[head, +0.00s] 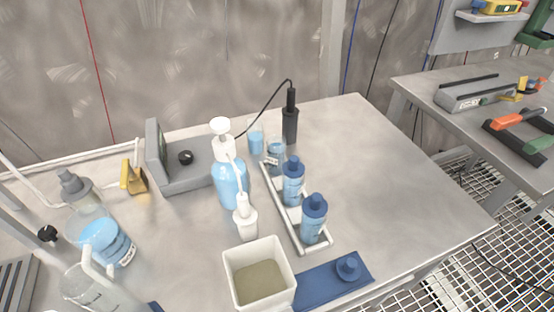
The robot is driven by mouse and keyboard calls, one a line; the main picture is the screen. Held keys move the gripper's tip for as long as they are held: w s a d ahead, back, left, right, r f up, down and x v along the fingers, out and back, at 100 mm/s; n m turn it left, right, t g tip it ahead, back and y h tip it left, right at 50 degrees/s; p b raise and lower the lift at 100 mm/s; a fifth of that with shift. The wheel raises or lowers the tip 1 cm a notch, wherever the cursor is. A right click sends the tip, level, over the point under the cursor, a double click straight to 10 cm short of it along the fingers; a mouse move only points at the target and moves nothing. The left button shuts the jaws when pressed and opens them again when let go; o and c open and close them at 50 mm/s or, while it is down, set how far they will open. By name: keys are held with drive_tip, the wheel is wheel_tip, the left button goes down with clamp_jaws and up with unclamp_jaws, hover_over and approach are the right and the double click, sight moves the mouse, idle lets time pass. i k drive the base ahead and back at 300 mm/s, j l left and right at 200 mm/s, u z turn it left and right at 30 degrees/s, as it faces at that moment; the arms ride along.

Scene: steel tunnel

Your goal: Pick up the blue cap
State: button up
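A loose blue cap (348,267) sits on the right part of a dark blue mat (318,286) near the front edge of the table. It looks like a short round knob with a wider base. Two blue bottles, the nearer one (313,222) and the farther one (292,186), stand upright in a white rack (283,223) behind the mat, each with a blue cap on top. My gripper is not in view.
A white square tub (259,272) with sandy contents stands left of the mat. Behind it are a white dropper bottle (245,219) and a tall pump bottle (229,185). The table (395,200) is clear right of the rack.

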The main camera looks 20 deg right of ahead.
sight(349, 269)
drive_tip(key=l+u, duration=0.1)
drive_tip(key=u, duration=0.3)
drive_tip(key=k+l+u, duration=0.1)
drive_tip(key=u, duration=0.3)
drive_tip(key=k+u, duration=0.1)
drive_tip(key=u, duration=0.3)
drive_tip(key=k+l+u, duration=0.1)
drive_tip(key=u, duration=0.35)
drive_tip(key=k+l, duration=0.15)
drive_tip(key=k, duration=0.2)
drive_tip(key=k+l, duration=0.2)
drive_tip(key=k, duration=0.2)
drive_tip(key=i+j, duration=0.1)
drive_tip(key=j, duration=0.15)
